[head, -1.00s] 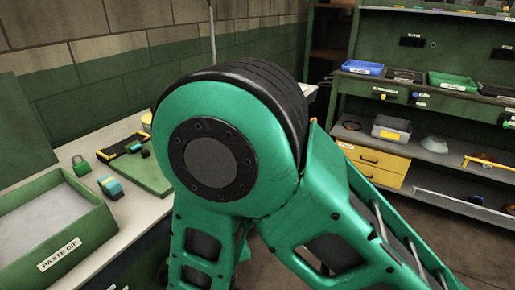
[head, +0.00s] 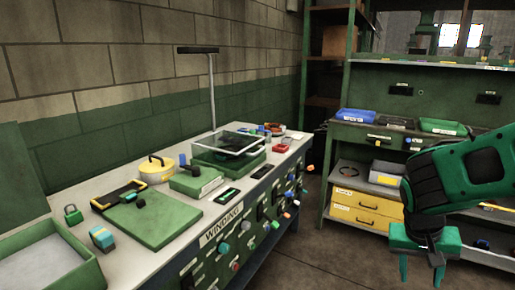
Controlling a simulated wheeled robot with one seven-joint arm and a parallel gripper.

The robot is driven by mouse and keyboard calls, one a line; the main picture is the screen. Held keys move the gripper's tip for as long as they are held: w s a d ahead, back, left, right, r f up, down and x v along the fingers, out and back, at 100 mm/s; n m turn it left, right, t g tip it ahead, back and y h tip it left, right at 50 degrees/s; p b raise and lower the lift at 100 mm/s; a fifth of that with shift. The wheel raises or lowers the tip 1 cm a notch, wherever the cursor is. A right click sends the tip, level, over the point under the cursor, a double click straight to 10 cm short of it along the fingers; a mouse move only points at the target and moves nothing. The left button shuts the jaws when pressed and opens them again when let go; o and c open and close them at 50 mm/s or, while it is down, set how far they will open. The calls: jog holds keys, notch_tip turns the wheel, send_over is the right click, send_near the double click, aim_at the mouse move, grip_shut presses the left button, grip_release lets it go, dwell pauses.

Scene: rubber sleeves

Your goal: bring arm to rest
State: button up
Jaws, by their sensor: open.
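My gripper (head: 421,274) hangs at the right of the head view, below the green and black end of my arm. Its two green fingers point down and stand apart, with nothing visible between them. It appears in front of the shelving and its yellow drawers (head: 370,209), clear of the workbench (head: 136,262). The rest of my arm runs out of the picture on the right.
The bench on the left bears a grey-green tray (head: 45,240), a green board (head: 150,222), a yellow lidded pot (head: 155,169) and a clear-topped box (head: 230,142). Colored knobs stick out of its front. Open floor (head: 325,235) lies between bench and shelving.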

jog(key=s+d+r+y, duration=0.1)
jog(key=s+r+y, duration=0.1)
jog(key=s, duration=0.5)
jog(key=s+d+r+m+g+y, duration=0.1)
jog(key=s+d+r, duration=0.1)
jog(key=s, duration=0.6)
jog(key=shift+r+y, duration=0.2)
jog(key=shift+y, duration=0.2)
jog(key=shift+w+f, duration=0.25)
jog(key=shift+w, duration=0.4)
